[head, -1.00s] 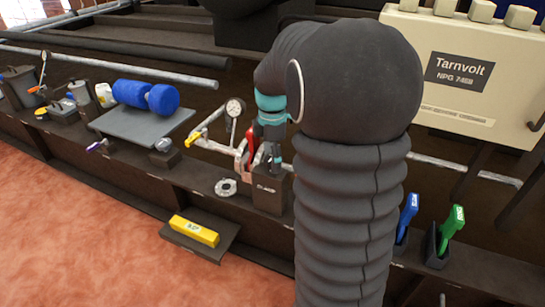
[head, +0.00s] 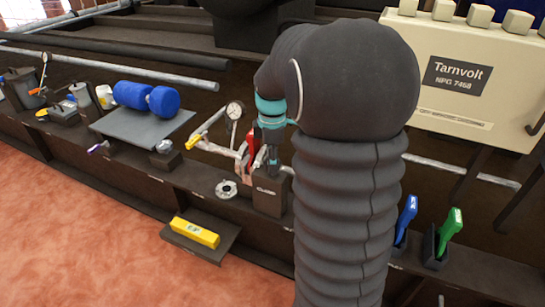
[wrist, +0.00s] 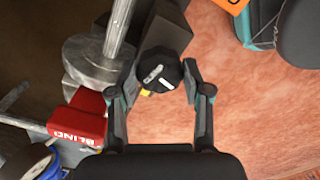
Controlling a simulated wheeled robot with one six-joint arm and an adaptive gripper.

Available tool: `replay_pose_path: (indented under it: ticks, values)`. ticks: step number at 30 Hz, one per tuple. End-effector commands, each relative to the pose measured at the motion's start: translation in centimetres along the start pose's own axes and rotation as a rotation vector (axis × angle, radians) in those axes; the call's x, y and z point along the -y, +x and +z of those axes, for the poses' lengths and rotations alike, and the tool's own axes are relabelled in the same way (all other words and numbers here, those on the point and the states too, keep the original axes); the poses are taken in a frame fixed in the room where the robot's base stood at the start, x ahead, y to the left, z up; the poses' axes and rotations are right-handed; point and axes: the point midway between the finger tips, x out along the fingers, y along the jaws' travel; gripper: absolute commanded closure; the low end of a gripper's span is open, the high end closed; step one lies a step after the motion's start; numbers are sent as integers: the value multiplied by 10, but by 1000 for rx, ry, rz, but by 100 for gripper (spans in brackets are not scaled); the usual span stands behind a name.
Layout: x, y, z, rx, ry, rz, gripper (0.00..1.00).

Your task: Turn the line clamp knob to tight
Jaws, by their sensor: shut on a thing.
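The line clamp knob (wrist: 160,68) is round and black with white marks on its face, in the upper middle of the wrist view. My gripper (wrist: 161,78) has one finger on each side of it and is shut on it. A small yellow patch shows beside the knob's lower edge. In the head view, the dark labelled clamp block (head: 269,196) stands on the ledge, with my gripper (head: 268,160) just above it. My gripper and arm hide the knob there. I cannot read the knob's setting.
A red block marked BLIND (wrist: 78,118) is close to my left finger, beside a metal pipe (wrist: 120,25) and flange. A loose ring flange (head: 226,189) lies left of the clamp block. Blue (head: 406,218) and green (head: 449,228) handles stand to the right.

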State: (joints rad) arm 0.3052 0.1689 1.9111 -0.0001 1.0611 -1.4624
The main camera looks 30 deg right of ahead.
Motion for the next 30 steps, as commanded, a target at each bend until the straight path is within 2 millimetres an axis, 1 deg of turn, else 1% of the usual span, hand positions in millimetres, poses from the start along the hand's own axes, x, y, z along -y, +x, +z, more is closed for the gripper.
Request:
replay_pose_path:
  ticks: [3, 30]
  values:
    - [0, -2, 0, 0, 102, -2, 86]
    - [0, -1, 0, 1, 957, -2, 86]
